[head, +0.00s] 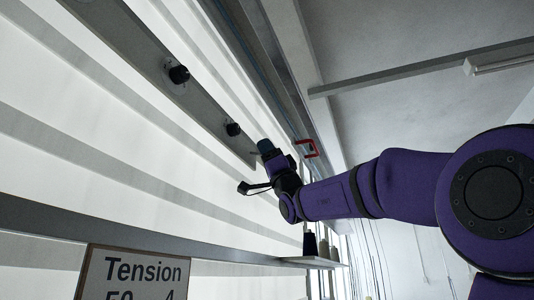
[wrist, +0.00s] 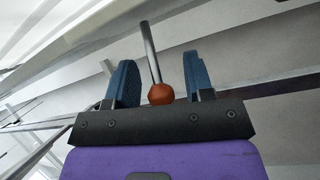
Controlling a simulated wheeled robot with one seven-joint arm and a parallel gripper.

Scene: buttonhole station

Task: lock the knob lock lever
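A lever with a thin metal rod (wrist: 151,52) and an orange ball end (wrist: 161,94) shows in the wrist view; it looks like the lock lever. My gripper (wrist: 158,62) is open, with one blue finger on each side of the rod and ball. There are visible gaps between the fingers and the lever. In the head view my gripper (head: 267,148) is up beside the lower end of a grey panel (head: 125,55). The lever cannot be made out there.
A red bracket-like frame (head: 308,148) is just right of my gripper. A sign reading "Tension" (head: 140,272) stands at lower left below a grey rail (head: 60,219). Spools (head: 310,243) stand on a small shelf below my arm.

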